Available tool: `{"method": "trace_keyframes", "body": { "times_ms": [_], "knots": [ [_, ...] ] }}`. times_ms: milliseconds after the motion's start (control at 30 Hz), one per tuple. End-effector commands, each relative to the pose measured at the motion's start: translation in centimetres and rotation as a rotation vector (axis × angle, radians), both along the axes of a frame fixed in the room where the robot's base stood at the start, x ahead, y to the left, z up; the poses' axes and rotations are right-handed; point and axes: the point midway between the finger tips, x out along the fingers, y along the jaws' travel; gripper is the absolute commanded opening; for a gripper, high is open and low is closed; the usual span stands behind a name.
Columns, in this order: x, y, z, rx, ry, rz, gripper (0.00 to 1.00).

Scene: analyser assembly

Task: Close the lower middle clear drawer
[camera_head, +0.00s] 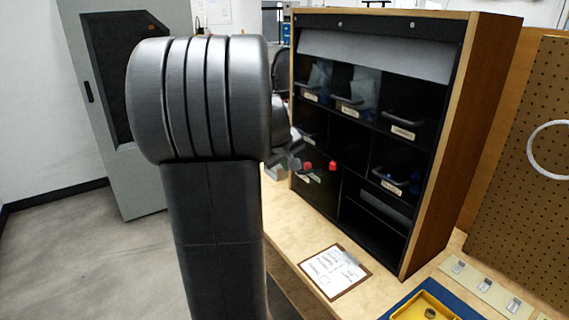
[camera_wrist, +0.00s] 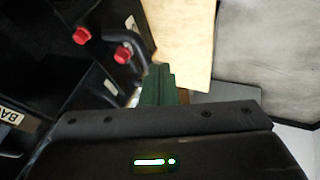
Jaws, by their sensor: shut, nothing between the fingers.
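The lower middle clear drawer (camera_head: 316,179) stands pulled out of the dark cabinet in the head view, its label facing out. Two red-capped items show in it. In the wrist view its grey handle (camera_wrist: 132,88) and the red caps are at upper left. My gripper (camera_head: 291,158) is shut and empty at the drawer's front, partly hidden by my arm. In the wrist view the dark green fingers of my gripper (camera_wrist: 160,72) are just right of the handle. I cannot tell whether they touch it.
The wooden-sided cabinet (camera_head: 470,130) holds other clear drawers, some with blue items. A clipboard (camera_head: 335,270) lies on the bench before it. A yellow tray (camera_head: 425,302) is at lower right, near a pegboard (camera_head: 520,190). Open floor is at left, with a grey locker behind.

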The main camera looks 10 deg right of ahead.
Motion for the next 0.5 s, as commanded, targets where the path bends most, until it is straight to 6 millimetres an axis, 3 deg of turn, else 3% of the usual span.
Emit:
{"method": "trace_keyframes", "body": {
  "times_ms": [167, 500],
  "knots": [
    [0.7, -2.1, 0.2, -0.001, 0.003, -0.004, 0.00],
    [3.3, -9.3, 0.4, 0.000, 0.002, -0.006, 0.00]
  ]
}}
